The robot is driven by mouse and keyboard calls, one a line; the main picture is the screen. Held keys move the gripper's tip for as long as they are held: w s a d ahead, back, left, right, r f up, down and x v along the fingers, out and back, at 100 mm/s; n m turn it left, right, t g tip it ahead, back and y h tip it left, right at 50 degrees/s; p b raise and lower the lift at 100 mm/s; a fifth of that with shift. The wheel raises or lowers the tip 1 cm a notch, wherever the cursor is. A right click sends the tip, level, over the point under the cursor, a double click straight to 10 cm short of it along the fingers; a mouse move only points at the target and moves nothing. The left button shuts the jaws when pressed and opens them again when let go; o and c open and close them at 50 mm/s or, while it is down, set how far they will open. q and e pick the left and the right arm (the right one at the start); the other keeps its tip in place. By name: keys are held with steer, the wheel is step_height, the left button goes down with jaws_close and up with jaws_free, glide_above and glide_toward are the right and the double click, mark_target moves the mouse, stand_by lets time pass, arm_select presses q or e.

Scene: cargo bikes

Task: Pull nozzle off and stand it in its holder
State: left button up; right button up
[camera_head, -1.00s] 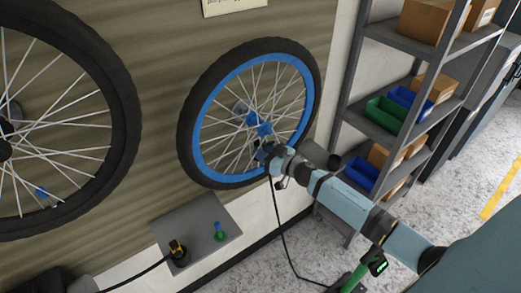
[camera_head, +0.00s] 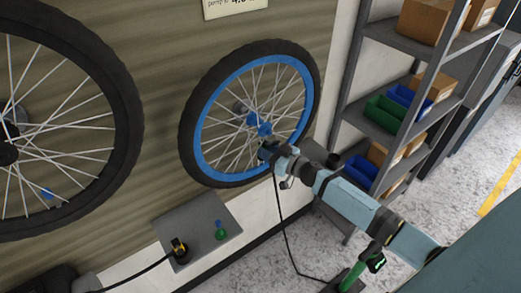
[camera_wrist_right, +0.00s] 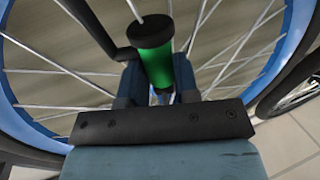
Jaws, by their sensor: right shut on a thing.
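The green nozzle (camera_wrist_right: 153,62) with black ends sits between the jaws of my right gripper (camera_head: 271,153), which are shut on it. In the head view the gripper is at the lower right of the blue-rimmed wheel (camera_head: 311,95) and hides most of the nozzle. A black hose (camera_head: 281,220) hangs from it toward the green pump (camera_head: 354,277) on the floor. I cannot tell whether the nozzle is still on the valve. A dark round cup (camera_head: 333,160) is right of the wheel; whether it is the holder is unclear. My left gripper is not in view.
A grey ledge (camera_head: 207,212) below the wheel carries a black-and-yellow fitting (camera_head: 179,247) with a hose and a small green-and-blue piece (camera_head: 220,232). A second wheel (camera_head: 128,110) is at left. Shelving with boxes (camera_head: 424,20) and bins stands at right.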

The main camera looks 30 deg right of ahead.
steer(key=p+v, duration=0.1)
steer(key=v, duration=0.9)
stand_by(0.5)
